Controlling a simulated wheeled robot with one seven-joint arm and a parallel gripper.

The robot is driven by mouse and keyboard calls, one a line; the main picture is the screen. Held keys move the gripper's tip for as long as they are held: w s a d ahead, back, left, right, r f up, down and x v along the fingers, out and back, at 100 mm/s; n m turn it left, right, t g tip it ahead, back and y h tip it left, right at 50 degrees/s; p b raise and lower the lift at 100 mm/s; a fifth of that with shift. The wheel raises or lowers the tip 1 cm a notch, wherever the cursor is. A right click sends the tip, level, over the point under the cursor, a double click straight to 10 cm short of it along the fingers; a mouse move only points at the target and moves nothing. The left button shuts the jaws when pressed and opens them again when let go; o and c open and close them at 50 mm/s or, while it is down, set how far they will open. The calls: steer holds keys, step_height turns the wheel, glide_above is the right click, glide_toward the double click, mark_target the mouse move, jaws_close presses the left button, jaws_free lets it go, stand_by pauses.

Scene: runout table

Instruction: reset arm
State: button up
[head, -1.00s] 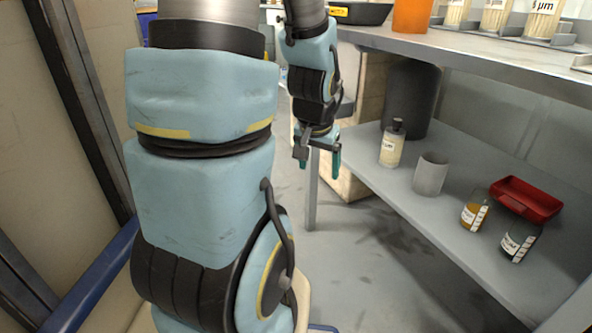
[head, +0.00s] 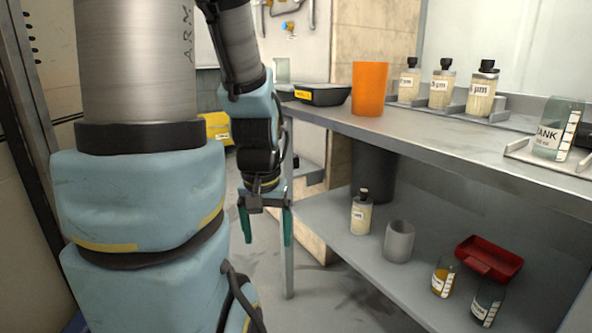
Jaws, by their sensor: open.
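My gripper (head: 267,228) hangs at the end of my arm, left of the table in the head view. Its two green fingers point down and stand apart, with nothing between them. It is in front of the table's near left leg and clear of the shelf things. The larger links of my arm fill the left of the view.
The table top (head: 440,148) holds an orange cup (head: 369,89), a black tray (head: 322,95), several capped bottles and a clear beaker (head: 556,130). The lower shelf (head: 350,245) holds a bottle (head: 361,212), a grey cup (head: 398,242), a red tray (head: 488,258) and two labelled jars.

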step_height(320, 180, up, 26)
steer(key=p, duration=2.4)
steer(key=shift+r, duration=0.15)
